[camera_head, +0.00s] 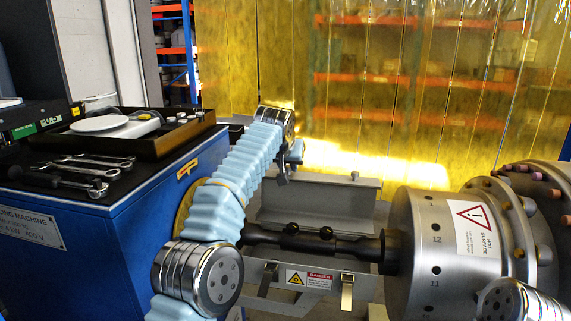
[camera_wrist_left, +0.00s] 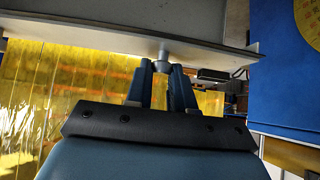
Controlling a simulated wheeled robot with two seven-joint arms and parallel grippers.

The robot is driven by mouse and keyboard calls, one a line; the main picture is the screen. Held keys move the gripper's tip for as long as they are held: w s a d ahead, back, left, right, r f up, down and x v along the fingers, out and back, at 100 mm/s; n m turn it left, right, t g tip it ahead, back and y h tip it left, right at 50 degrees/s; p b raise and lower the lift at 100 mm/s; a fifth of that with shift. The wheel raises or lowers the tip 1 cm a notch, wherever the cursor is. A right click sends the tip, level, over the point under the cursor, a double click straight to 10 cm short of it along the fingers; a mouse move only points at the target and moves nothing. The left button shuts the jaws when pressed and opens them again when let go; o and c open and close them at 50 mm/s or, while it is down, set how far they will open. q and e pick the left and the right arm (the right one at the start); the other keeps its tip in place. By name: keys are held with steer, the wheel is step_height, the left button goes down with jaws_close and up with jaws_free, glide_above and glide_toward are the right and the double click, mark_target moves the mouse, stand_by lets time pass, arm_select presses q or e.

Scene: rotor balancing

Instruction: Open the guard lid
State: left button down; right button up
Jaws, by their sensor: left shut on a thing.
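The guard lid (camera_head: 325,204) is a grey metal panel standing raised behind the dark shaft (camera_head: 345,246), which shows uncovered in front of it. A small knob (camera_head: 354,175) sits on the lid's upper edge. My left gripper (camera_head: 285,172) is at the left part of this edge, its fingers partly hidden by my wrist. In the left wrist view, its two fingers (camera_wrist_left: 162,78) are shut on a round knob (camera_wrist_left: 162,57) under the grey lid (camera_wrist_left: 120,22). My right gripper is not in view.
The guard's lower box has two latches (camera_head: 347,291) and a danger label (camera_head: 309,279). A large steel rotor (camera_head: 430,235) stands right. A blue cabinet (camera_head: 130,215) at left carries wrenches (camera_head: 95,161) and a dark tray (camera_head: 178,137). A yellow strip curtain (camera_head: 370,90) hangs behind.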

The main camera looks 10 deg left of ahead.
arm_select(q)
steer(key=shift+r, duration=0.2)
steer(key=c, duration=1)
jaws_free()
steer(key=shift+f, duration=0.1)
steer(key=b+v, duration=0.1)
steer(key=v, duration=1.2)
steer(key=shift+s+r, duration=0.25)
steer(key=shift+r, duration=0.1)
